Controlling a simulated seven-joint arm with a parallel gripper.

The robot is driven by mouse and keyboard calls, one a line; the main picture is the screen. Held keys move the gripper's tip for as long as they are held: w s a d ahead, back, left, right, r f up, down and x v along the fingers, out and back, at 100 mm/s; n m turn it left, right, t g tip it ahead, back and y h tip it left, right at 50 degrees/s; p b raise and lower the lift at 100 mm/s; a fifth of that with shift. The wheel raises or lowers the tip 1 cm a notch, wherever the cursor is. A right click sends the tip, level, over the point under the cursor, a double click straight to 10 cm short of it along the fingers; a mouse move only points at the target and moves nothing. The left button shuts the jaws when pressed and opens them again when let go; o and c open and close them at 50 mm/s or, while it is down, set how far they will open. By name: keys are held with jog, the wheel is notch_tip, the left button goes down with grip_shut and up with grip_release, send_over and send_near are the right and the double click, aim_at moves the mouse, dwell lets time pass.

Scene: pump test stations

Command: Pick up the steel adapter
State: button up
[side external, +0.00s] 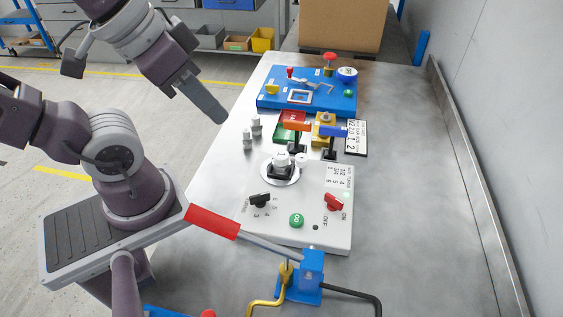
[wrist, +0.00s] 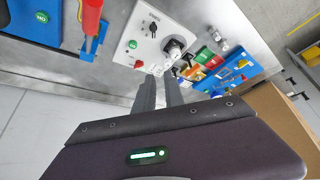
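Two small pale metal cylindrical pieces stand on the metal bench at its left side: one (side external: 256,124) behind the other (side external: 247,141). They look alike, and I cannot tell which, if either, is the steel adapter. A third metallic piece (side external: 281,161) sits in a black holder on a white disc on the grey panel. My gripper (side external: 218,116) is above the bench's left edge, left of the two standing pieces and apart from them. In the wrist view its two fingers (wrist: 159,80) are apart with nothing between them.
The grey panel (side external: 320,229) carries knobs and a green button. A blue board (side external: 335,102) with fittings lies behind. Red (side external: 290,118) and yellow (side external: 324,118) blocks stand between. A red-handled lever (side external: 212,222) juts out at front left. The bench's right side (side external: 430,210) is clear.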

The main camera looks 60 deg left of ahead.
jog(key=o, duration=0.7)
jog(key=shift+o, duration=0.2)
